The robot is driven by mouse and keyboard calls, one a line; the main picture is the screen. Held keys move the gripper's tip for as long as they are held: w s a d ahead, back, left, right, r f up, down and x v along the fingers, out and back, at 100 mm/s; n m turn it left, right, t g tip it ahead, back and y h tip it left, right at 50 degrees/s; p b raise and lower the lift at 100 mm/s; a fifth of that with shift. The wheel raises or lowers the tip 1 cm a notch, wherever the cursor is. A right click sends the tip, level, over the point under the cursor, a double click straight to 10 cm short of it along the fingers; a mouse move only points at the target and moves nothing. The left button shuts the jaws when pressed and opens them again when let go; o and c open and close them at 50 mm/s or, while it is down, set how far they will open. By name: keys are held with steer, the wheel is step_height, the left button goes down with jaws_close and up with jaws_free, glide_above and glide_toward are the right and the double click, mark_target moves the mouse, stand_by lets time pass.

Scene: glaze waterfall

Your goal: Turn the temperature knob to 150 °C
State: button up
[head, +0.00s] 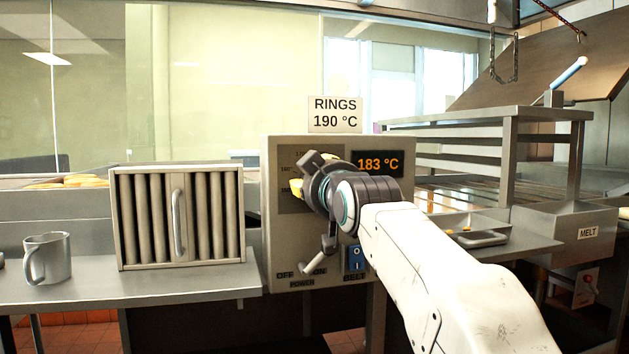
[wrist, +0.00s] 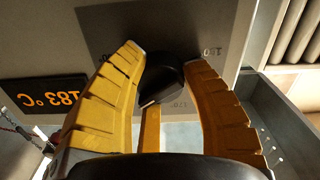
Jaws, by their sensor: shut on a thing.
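The grey control box (head: 285,235) stands in the middle of the head view. Its orange display (head: 378,164) reads 183 °C, and the same reading shows upside down in the wrist view (wrist: 55,95). The black temperature knob (wrist: 160,75) sits on a dark dial plate (wrist: 200,18) with partly readable temperature marks. My gripper (head: 300,183) reaches the dial and hides the knob in the head view. In the wrist view its yellow fingers (wrist: 164,62) stand on both sides of the knob and are shut on it.
A sign (head: 335,114) on the box reads RINGS 190 °C. A power lever (head: 313,263) and a blue belt switch (head: 355,258) sit below the dial. A slatted metal unit (head: 178,265) and a grey mug (head: 47,258) stand at left. A MELT container (head: 560,240) is at right.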

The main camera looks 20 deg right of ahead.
steer(key=shift+n, duration=0.4)
steer(key=n, duration=0.3)
steer(key=n+p, duration=0.1)
steer(key=n, duration=0.2)
steer(key=shift+r+n, duration=0.1)
steer(key=shift+n, duration=0.2)
steer(key=n, duration=0.4)
steer(key=shift+n, duration=0.3)
steer(key=n, duration=0.3)
steer(key=shift+n, duration=0.3)
steer(key=n, duration=0.7)
steer(key=shift+p, duration=0.4)
steer(key=n, duration=0.3)
steer(key=shift+n, duration=2.3)
